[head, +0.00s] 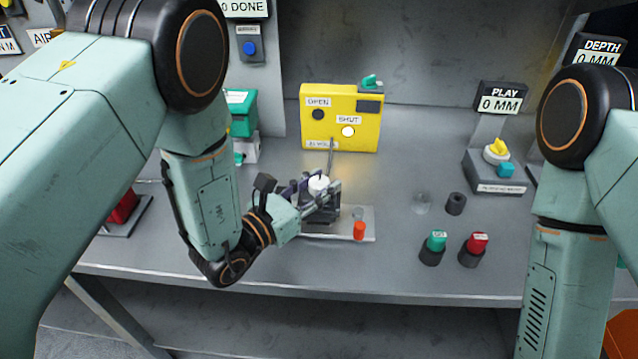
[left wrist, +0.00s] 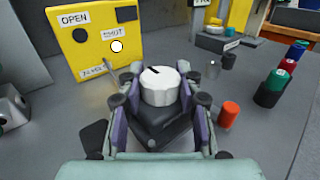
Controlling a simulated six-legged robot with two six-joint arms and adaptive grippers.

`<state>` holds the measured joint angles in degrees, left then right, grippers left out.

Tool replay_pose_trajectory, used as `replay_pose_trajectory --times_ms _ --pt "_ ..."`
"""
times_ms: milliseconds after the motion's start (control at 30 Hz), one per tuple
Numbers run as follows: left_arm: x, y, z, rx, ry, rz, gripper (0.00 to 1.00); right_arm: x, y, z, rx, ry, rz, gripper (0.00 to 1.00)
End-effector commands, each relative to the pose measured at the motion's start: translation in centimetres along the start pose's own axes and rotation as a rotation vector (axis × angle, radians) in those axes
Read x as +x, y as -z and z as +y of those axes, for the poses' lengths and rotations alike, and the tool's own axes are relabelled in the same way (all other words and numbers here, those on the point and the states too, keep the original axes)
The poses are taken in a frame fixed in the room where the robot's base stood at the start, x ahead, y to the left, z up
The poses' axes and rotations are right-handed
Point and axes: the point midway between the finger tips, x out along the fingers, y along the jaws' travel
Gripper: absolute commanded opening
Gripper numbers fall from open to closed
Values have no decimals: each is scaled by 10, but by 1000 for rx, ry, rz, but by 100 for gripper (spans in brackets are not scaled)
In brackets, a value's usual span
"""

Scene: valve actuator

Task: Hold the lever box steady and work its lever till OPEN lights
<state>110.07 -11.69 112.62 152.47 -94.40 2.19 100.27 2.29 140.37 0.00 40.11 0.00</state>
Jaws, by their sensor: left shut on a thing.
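The dark lever box (left wrist: 158,125) has a round white knob (left wrist: 159,86) with a black mark on top. My left gripper (head: 322,190) is shut on the box, with a finger on each side of it in the left wrist view. A thin grey lever (head: 331,156) stands up at the box's far side, leaning slightly. Behind it stands the yellow panel (head: 362,108). Its OPEN lamp (head: 318,115) is dark and its SHUT lamp (head: 348,131) is lit white. My right arm shows at the right, but its gripper is out of view.
A pale plate (head: 366,229) lies under the box, with an orange cylinder (head: 359,231) on its right. Bench space between these and the box is clear.

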Motion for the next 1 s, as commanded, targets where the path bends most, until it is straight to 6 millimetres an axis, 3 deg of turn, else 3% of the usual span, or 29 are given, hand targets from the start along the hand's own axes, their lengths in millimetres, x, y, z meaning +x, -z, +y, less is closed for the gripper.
replay_pose_trajectory --times_ms 1000 --pt "0 8 0 0 0 -2 0 0 0 0 0 0 0 40"
